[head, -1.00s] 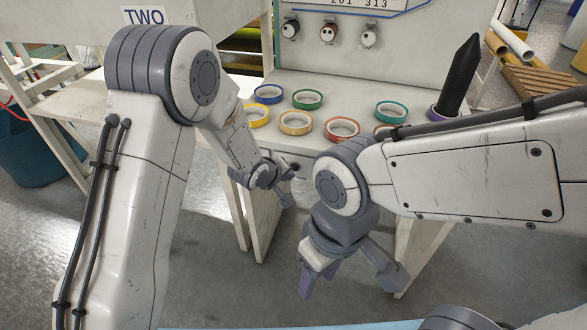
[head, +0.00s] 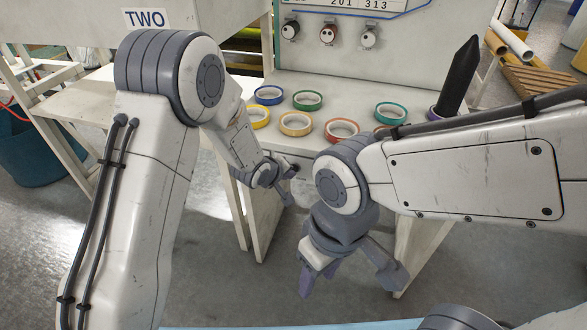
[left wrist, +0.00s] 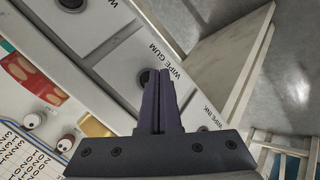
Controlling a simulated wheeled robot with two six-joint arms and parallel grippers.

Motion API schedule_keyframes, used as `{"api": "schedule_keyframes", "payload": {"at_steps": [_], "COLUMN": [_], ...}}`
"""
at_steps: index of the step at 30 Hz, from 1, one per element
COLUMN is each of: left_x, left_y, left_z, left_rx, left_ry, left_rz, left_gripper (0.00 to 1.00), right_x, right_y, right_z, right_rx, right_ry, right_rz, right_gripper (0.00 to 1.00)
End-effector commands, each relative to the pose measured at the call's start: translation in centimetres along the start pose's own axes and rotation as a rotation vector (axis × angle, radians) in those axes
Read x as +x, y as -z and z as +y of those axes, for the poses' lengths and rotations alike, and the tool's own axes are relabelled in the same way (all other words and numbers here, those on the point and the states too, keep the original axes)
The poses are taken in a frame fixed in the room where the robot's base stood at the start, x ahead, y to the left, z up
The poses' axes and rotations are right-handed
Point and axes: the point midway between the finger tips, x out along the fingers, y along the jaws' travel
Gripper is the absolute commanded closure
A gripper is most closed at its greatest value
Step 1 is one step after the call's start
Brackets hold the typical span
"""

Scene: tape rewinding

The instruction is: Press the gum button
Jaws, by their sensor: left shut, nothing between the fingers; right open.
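In the left wrist view a dark round button (left wrist: 144,76) sits on the pale front panel (left wrist: 110,62) beside the printed words WIPE GUM. My left gripper (left wrist: 163,74) is shut and empty, and its fingertips overlap the button's right side in that view. I cannot tell whether they touch it. In the head view my left gripper (head: 287,197) is at the front edge of the workbench (head: 330,90), where the button is too small to make out. My right gripper (head: 350,286) is open and empty, lower and in front of the bench.
Several coloured tape rolls, such as a green one (head: 307,100), lie on the bench top. A black cone (head: 460,78) stands at its right, in a purple ring. Another dark button (left wrist: 70,4) is on the panel. The floor before the bench is clear.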

Motion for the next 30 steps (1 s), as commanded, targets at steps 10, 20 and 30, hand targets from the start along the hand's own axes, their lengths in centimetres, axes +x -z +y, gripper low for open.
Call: {"api": "schedule_keyframes", "payload": {"at_steps": [10,20,30], "left_x": [0.07,0.36,0.53], "left_y": [0.07,0.28,0.38], "left_z": [0.09,0.29,0.37], "left_rx": [0.000,0.000,0.000], "left_ry": [0.000,0.000,0.000], "left_rz": [0.000,0.000,0.000], "left_gripper": [1.00,1.00,1.00], "right_x": [-0.12,-0.43,-0.53], "right_y": [0.00,0.02,0.03], "right_z": [-0.01,-0.03,-0.04], "right_rx": [0.000,0.000,0.000], "right_ry": [0.000,0.000,0.000], "right_rz": [0.000,0.000,0.000], "right_gripper": [0.50,0.50,0.50]}}
